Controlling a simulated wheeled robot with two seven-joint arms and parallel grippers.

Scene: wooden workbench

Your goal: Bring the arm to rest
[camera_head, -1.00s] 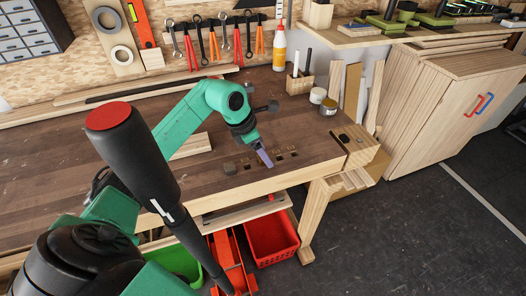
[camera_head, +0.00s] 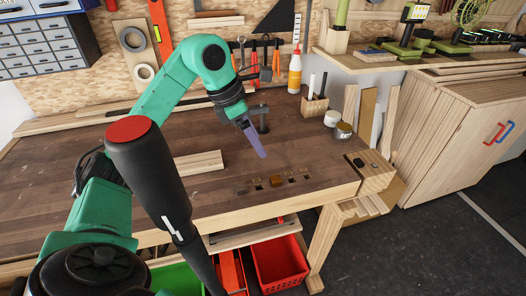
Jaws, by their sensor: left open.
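My left arm comes in from the left and arches over the workbench (camera_head: 110,160). Its left gripper (camera_head: 257,147), with purple fingers below a black wrist, points down and to the right. It is above the bench top, behind and left of a small brown block (camera_head: 276,181). The fingers overlap in this view, so the gap between them is hidden. Nothing is seen held in them. The block sits in the row of dark slots near the bench's front edge, apart from the gripper. My right gripper is not in view.
A pale wooden board (camera_head: 200,162) lies left of the gripper. A white glue bottle (camera_head: 295,72), a pencil block (camera_head: 314,106) and small tins (camera_head: 343,131) stand at the back right. A red crate (camera_head: 279,264) is under the bench. The bench's left part is mostly clear.

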